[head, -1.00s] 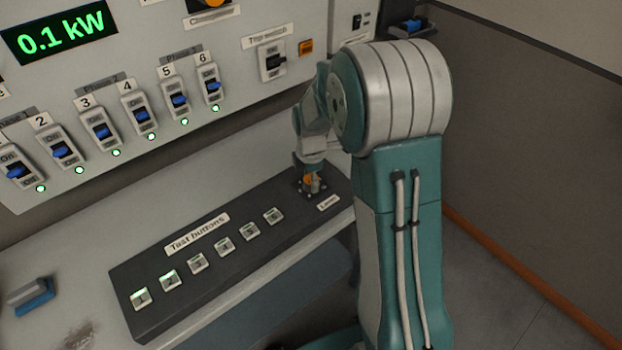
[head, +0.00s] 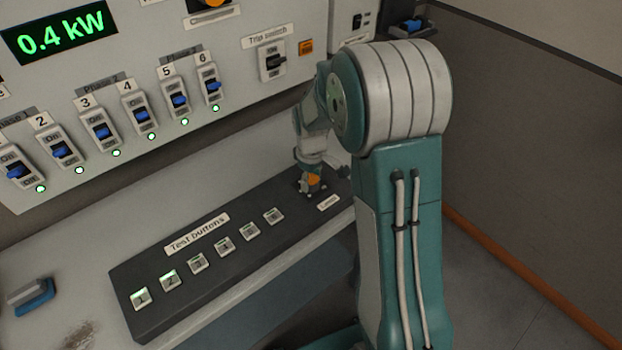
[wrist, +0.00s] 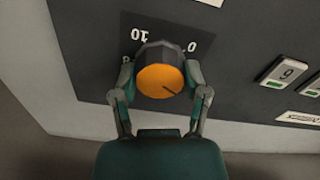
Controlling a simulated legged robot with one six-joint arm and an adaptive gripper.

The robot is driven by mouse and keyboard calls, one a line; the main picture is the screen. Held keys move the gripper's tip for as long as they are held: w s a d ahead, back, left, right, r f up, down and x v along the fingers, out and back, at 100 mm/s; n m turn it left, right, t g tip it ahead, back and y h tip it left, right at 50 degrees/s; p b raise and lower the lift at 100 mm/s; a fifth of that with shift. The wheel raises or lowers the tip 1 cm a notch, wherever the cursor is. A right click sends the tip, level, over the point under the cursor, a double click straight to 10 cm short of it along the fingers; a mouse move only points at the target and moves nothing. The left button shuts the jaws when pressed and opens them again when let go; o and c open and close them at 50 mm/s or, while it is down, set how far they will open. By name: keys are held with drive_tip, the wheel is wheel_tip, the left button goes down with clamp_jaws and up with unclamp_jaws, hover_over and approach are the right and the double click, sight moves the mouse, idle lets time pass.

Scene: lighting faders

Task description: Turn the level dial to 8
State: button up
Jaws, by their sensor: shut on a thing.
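The level dial is an orange-topped knob with a dark rim (wrist: 160,80), on the right end of the dark button panel (head: 180,290). In the wrist view its dark pointer line runs toward the lower right of the cap. My gripper (wrist: 160,88) is shut on the dial, one finger on each side. In the head view my gripper (head: 312,182) is over the dial and hides most of it.
The wall unit above has breaker switches (head: 102,131), a trip switch (head: 272,62) and a green display (head: 60,33) reading 0.4 kW. A blue-grey block (head: 32,295) lies at the left.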

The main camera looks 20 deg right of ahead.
drive_tip(key=m, duration=0.7)
drive_tip(key=shift+f, duration=0.1)
drive_tip(key=m, duration=0.7)
drive_tip(key=shift+m, duration=0.3)
drive_tip(key=m, duration=0.3)
drive_tip(key=shift+m, duration=0.3)
drive_tip(key=m, duration=0.3)
drive_tip(key=shift+m, duration=0.3)
drive_tip(key=m, duration=0.6)
drive_tip(key=shift+m, duration=0.3)
